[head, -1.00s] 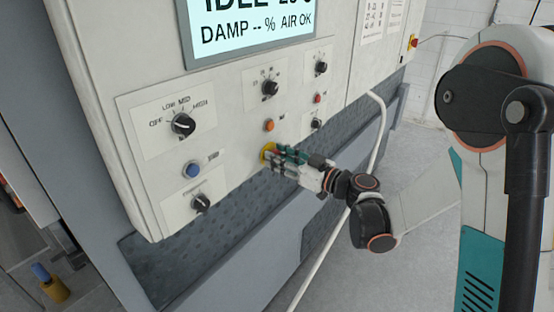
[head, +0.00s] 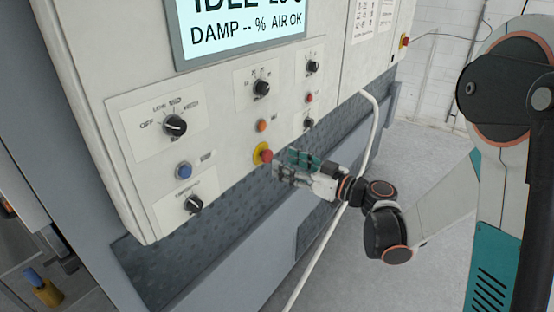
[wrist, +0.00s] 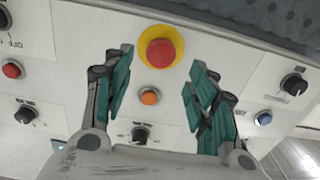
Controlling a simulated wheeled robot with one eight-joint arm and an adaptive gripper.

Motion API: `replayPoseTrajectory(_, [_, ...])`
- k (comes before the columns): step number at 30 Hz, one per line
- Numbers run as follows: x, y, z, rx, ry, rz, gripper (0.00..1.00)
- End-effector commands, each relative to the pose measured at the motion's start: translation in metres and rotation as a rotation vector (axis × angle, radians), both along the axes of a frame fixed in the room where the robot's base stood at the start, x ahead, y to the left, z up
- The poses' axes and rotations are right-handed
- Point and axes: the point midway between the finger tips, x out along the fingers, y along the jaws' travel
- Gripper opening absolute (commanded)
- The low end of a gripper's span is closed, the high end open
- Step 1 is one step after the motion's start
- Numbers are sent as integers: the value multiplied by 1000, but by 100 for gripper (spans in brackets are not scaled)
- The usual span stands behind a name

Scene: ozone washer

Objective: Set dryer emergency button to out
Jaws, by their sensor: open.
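The emergency button (head: 266,156) is a red mushroom head on a yellow round base, low on the front of the white control panel. It also shows in the wrist view (wrist: 160,53), at the top centre. My gripper (head: 281,163) is just right of the button in the head view, apart from it and pointing at the panel. In the wrist view my gripper (wrist: 158,75) has its two teal-padded fingers spread wide and empty, with the button between and slightly beyond the tips. The button's exact depth of travel cannot be told.
An orange button (head: 261,126) sits just above the emergency button. A blue button (head: 184,170), several black knobs and a display (head: 245,30) share the panel. A white hose (head: 372,150) hangs at the right. A second red button on yellow (head: 404,40) is far right.

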Motion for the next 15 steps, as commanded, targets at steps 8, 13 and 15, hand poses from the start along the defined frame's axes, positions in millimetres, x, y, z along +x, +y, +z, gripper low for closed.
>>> replayPoseTrajectory(8, [-30,-41,0,-1,1,-4,52])
replayPoseTrajectory(13, [-39,-51,0,-1,1,-2,52])
replayPoseTrajectory(15, [-40,-52,0,-1,1,0,52])
